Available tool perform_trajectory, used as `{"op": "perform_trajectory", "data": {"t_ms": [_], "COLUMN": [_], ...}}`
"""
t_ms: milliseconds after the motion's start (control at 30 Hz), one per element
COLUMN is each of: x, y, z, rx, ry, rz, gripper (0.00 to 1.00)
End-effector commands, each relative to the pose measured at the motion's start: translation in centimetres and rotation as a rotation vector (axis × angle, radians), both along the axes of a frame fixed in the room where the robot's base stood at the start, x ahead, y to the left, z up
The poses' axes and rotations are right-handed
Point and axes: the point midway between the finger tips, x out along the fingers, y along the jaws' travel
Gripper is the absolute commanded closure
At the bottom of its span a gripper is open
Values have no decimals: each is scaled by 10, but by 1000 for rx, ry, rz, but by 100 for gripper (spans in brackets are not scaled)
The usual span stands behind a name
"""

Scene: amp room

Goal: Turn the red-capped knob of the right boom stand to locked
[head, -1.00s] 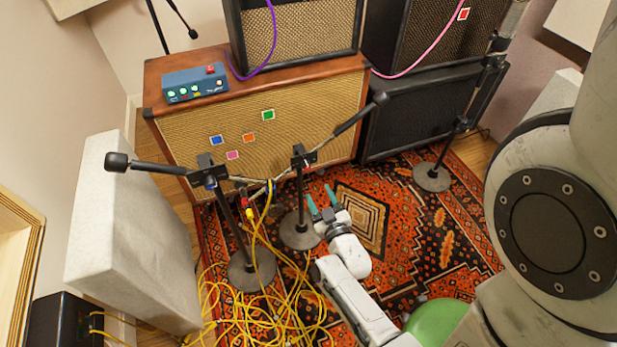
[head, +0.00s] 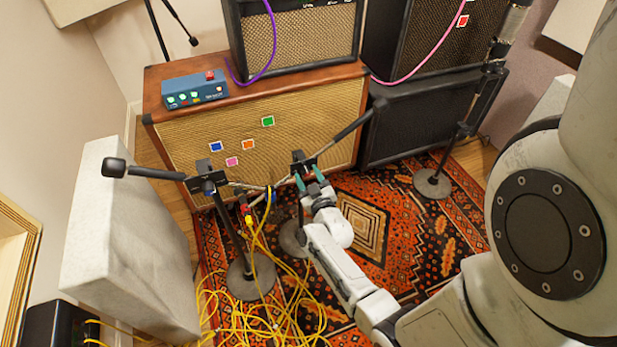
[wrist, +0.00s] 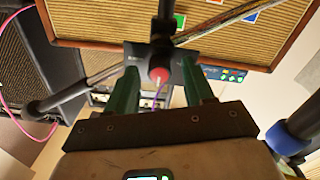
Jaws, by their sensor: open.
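The boom stand with its long boom reaching up to the right (head: 347,127) has a dark clutch block (head: 303,162) at the top of its pole. In the wrist view the red-capped knob (wrist: 158,74) sits on that block (wrist: 150,53), facing my camera. My gripper (head: 308,178) is at the block in the head view, its green fingers spread. In the wrist view my gripper (wrist: 161,70) is open, with one finger on each side of the knob and gaps visible between. The knob is not distinguishable in the head view.
A second boom stand (head: 208,183) stands close on the left, with yellow cables (head: 270,290) tangled around its base. The tan amp cabinet (head: 330,105) is just behind. Another stand (head: 433,184) is at right. Patterned rug (head: 400,240) lies open right of my forearm.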

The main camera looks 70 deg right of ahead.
Motion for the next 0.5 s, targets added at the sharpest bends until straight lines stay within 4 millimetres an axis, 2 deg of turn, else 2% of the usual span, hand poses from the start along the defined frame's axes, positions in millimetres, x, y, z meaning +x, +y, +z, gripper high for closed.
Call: {"op": "perform_trajectory", "data": {"t_ms": [133, 500], "x": [0, 0], "y": [0, 0], "z": [0, 0], "rx": [0, 1], "ry": [0, -1], "rz": [0, 0], "gripper": [49, 84]}}
